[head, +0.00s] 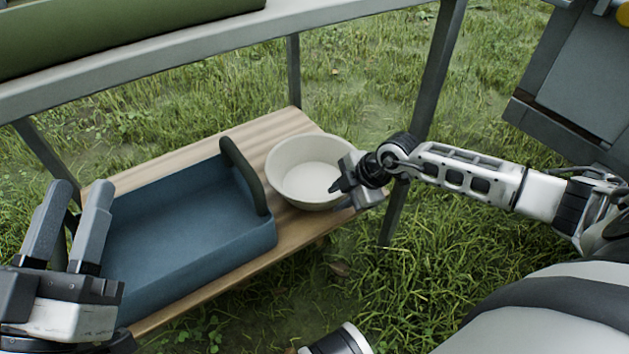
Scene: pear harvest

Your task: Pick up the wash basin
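The wash basin (302,172) is a round, cream-white bowl, upright and empty, on the right end of a wooden bench. My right gripper (354,183) is at the basin's right rim, with its fingers apart. A dark fingertip overlaps the inside of the basin in the picture. Whether the fingers touch the rim cannot be told, and the gripper hides part of that rim. My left gripper (70,226) is open and empty at the lower left, in front of the left end of a blue tray.
The blue tray (185,225) with a dark upright handle (245,176) stands beside the basin on the wooden bench (285,128). A grey table frame (215,38) runs above and behind, with a leg (437,75) right of the basin. Grass lies around; a grey box-like structure (585,85) is at upper right.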

